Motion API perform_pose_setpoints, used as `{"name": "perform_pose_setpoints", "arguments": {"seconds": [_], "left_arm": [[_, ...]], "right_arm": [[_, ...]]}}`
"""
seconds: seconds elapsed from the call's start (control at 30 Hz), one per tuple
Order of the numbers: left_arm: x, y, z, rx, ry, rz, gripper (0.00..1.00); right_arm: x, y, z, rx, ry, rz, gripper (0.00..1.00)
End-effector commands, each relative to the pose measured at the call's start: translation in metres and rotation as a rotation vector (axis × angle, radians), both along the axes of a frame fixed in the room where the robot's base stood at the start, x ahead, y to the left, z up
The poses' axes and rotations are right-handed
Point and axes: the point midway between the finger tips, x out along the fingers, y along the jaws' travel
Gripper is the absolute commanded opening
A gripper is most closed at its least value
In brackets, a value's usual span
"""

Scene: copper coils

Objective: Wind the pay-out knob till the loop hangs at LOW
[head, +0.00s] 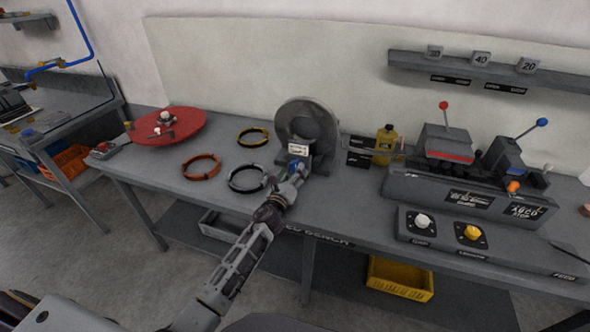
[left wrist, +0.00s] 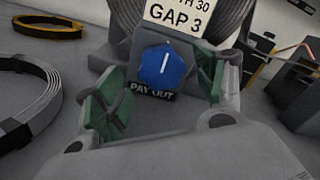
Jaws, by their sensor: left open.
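The blue pay-out knob (left wrist: 162,66) is on the front of the reel stand, above a PAY OUT label (left wrist: 152,92). Its white pointer line is close to upright. My left gripper (left wrist: 160,100) is open, its green-padded fingers on either side of the knob with visible gaps; I see no contact. In the head view the left gripper (head: 292,180) reaches the foot of the grey reel (head: 292,118) and partly hides the knob. Dark label plates (head: 358,150) stand right of the reel. The loop is too small to read against LOW. My right gripper is not in view.
Black-yellow (head: 253,137), orange (head: 201,167) and grey (head: 247,178) coils lie left of the reel, near a red disc (head: 175,127). A machine with levers (head: 470,190) and a panel with white and yellow knobs (head: 468,233) stand at right.

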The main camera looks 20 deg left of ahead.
Motion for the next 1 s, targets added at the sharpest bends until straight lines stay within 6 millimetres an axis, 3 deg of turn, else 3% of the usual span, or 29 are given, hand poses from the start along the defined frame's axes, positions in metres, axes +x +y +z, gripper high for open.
{"name": "perform_pose_setpoints", "arguments": {"seconds": [0.4, 0.83, 1.0], "left_arm": [[0.028, -0.001, 0.001, 0.000, -0.001, 0.001, 0.71], [0.031, -0.001, 0.000, 0.000, 0.000, 0.000, 0.71], [0.031, -0.001, 0.000, 0.000, 0.000, 0.000, 0.50]], "right_arm": [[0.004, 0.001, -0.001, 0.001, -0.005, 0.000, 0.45], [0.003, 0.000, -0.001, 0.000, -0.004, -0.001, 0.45], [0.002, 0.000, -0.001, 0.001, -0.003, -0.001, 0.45]]}}
